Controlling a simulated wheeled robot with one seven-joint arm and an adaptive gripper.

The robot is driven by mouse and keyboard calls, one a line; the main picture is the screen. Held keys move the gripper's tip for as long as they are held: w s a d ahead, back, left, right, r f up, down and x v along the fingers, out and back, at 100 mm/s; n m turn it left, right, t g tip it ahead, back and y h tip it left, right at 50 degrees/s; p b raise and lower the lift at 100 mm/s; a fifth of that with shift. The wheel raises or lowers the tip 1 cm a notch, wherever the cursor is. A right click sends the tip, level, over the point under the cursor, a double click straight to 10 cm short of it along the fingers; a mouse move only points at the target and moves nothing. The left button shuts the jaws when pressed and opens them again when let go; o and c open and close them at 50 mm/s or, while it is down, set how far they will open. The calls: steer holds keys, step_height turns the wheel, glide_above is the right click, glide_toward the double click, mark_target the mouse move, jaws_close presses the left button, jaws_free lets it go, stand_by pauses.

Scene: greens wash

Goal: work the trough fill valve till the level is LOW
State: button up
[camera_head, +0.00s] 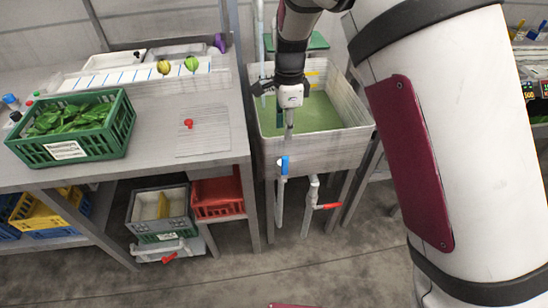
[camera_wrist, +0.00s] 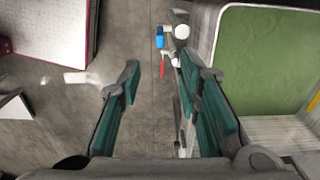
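The trough (camera_head: 345,140) is a pale box holding green water (camera_head: 318,112); it also shows at the right of the wrist view (camera_wrist: 208,45). A blue valve handle (camera_head: 284,165) sits on a pipe at the trough's front, roughly upright in the head view. A red lever (camera_head: 328,206) is on a lower pipe to its right. My gripper (camera_head: 288,128) points down by the trough. In the wrist view my gripper (camera_wrist: 158,65) is open and empty. The blue handle (camera_wrist: 159,37) and red lever (camera_wrist: 162,68) appear beyond and between its fingers, apart from them. I cannot read the water level mark.
A steel table (camera_head: 165,170) stands left of the trough, with a green crate of leaves (camera_head: 118,120) and a small red item (camera_head: 188,123) on it. A grey crate (camera_head: 145,210) and a red crate (camera_head: 220,195) are below. Floor in front is clear.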

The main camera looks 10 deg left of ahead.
mark_target(285, 157)
step_height(285, 157, down, 14)
steer(key=shift+r, duration=0.1)
stand_by(0.5)
jaws_close()
